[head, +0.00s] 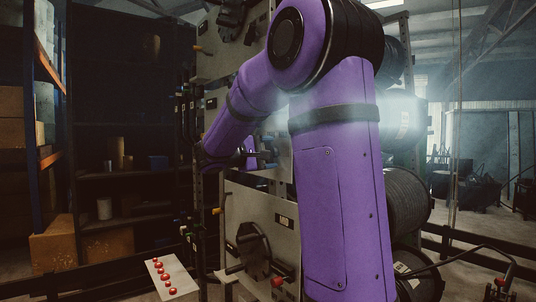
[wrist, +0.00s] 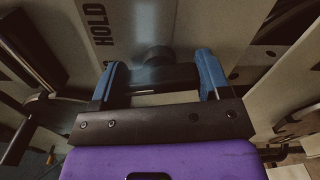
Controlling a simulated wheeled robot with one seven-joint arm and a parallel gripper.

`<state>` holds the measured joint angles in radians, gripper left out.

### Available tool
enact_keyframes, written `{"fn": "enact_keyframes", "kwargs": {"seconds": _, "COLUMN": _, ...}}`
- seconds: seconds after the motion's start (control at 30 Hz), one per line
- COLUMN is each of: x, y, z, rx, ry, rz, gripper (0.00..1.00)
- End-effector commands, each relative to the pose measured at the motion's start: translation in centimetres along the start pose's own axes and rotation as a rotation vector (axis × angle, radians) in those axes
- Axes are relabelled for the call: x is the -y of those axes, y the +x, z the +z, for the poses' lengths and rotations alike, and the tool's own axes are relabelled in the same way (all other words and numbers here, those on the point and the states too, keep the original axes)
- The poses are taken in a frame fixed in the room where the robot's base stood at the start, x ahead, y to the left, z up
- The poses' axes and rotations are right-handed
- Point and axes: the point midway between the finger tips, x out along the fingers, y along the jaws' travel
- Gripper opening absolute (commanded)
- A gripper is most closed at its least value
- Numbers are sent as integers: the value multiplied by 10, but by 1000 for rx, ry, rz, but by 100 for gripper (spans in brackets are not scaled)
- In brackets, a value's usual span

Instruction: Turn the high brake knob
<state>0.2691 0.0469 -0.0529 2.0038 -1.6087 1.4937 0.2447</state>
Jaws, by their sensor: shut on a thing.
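My gripper (wrist: 160,85) is shut on a dark knob (wrist: 155,68) in the wrist view, with a blue-padded finger on each side of it. The knob stands out from a grey panel (wrist: 130,30) printed with the word HOLD. No brake label is readable, so I cannot tell from lettering which knob this is. In the head view my gripper (head: 250,155) is at the middle height of the machine, and my purple arm hides much of that area. The held knob cannot be made out there.
A black star-shaped handwheel (head: 253,249) is on the lower panel, and another (head: 232,22) is higher up. A sloped box with red buttons (head: 168,279) stands at the lower left. Black hose reels (head: 405,200) are at the right. Shelving (head: 120,150) stands behind at the left.

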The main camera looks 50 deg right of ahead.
Motion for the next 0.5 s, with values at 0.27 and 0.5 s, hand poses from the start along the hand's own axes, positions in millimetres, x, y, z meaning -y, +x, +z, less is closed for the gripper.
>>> {"fn": "enact_keyframes", "kwargs": {"seconds": 0.27, "x": 1, "y": -1, "z": 0, "rx": -2, "ry": -181, "rz": -1, "gripper": 46}}
{"fn": "enact_keyframes", "kwargs": {"seconds": 0.5, "x": 1, "y": -1, "z": 0, "rx": -2, "ry": -264, "rz": -1, "gripper": 46}}
